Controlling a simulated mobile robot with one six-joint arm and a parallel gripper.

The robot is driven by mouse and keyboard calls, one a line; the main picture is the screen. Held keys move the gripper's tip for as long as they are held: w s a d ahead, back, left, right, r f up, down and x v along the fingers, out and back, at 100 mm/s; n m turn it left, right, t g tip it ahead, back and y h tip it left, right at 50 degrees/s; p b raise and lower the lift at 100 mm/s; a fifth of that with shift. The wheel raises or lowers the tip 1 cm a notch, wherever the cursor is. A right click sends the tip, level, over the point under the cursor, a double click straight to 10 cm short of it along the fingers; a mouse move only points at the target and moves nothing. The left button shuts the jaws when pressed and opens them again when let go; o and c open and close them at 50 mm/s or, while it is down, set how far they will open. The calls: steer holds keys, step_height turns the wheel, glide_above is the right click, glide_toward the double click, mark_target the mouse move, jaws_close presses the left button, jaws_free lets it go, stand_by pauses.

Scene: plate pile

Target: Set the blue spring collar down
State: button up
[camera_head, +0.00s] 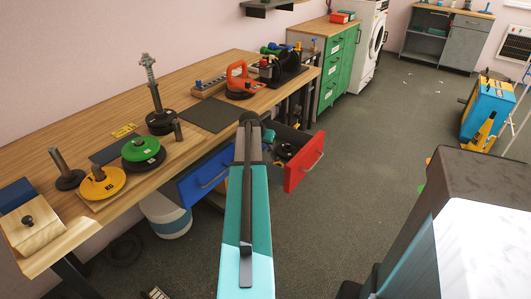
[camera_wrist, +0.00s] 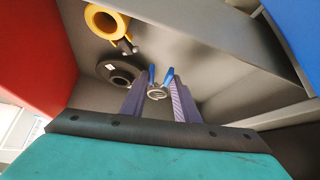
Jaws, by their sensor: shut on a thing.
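My gripper (camera_wrist: 158,86) is shut on the blue spring collar, whose two blue handles (camera_wrist: 168,75) and metal ring show between the fingers in the wrist view. It holds the collar over the dark interior of an open drawer. I cannot tell whether the collar touches the drawer floor. In the head view my arm covers the gripper and the collar. The red-fronted drawer (camera_head: 304,161) stands open to the right of my arm, with dark discs inside.
In the wrist view a black disc (camera_wrist: 104,69) and a yellow ring (camera_wrist: 91,22) lie in the drawer. A blue-fronted drawer (camera_head: 204,176) is open to the left. The workbench (camera_head: 185,92) above holds several weight plates on posts.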

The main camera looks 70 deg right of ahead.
steer(key=shift+f, duration=1.9)
steer(key=shift+f, duration=0.15)
steer(key=o, duration=1.2)
steer(key=v, duration=1.2)
steer(key=shift+r, duration=0.3)
